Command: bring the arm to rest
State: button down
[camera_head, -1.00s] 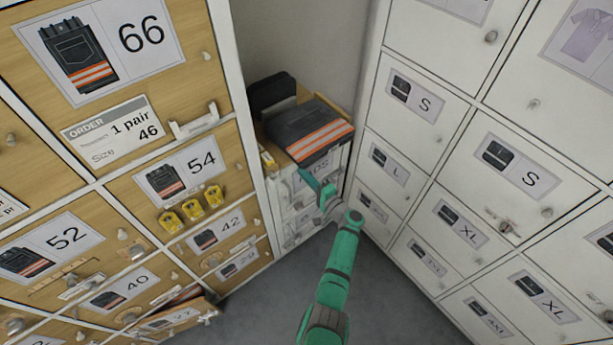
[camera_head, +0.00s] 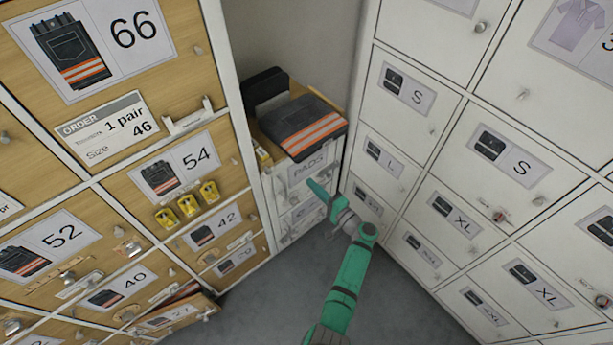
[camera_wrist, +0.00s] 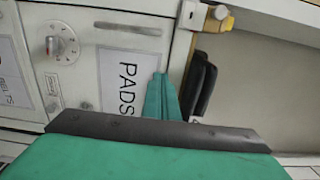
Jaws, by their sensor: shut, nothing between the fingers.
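My gripper (camera_head: 318,189) is at the end of my green arm in the head view, in front of the small white cabinet (camera_head: 296,222) in the corner. Its green fingers are shut with nothing between them. In the wrist view the closed fingers (camera_wrist: 163,98) lie beside the PADS label (camera_wrist: 128,83); I cannot tell whether they touch the cabinet front. Folded dark trousers with orange stripes (camera_head: 303,127) lie on top of the cabinet, apart from my gripper.
Wooden lockers (camera_head: 185,175) with trouser labels stand at left, one low drawer (camera_head: 172,312) partly open. White lockers (camera_head: 425,165) stand close at right. A black item (camera_head: 265,86) stands behind the trousers. Grey floor (camera_head: 270,298) is open below my arm.

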jog(key=v, duration=0.5)
jog(key=shift+w+d, duration=0.35)
jog(key=shift+w, duration=0.05)
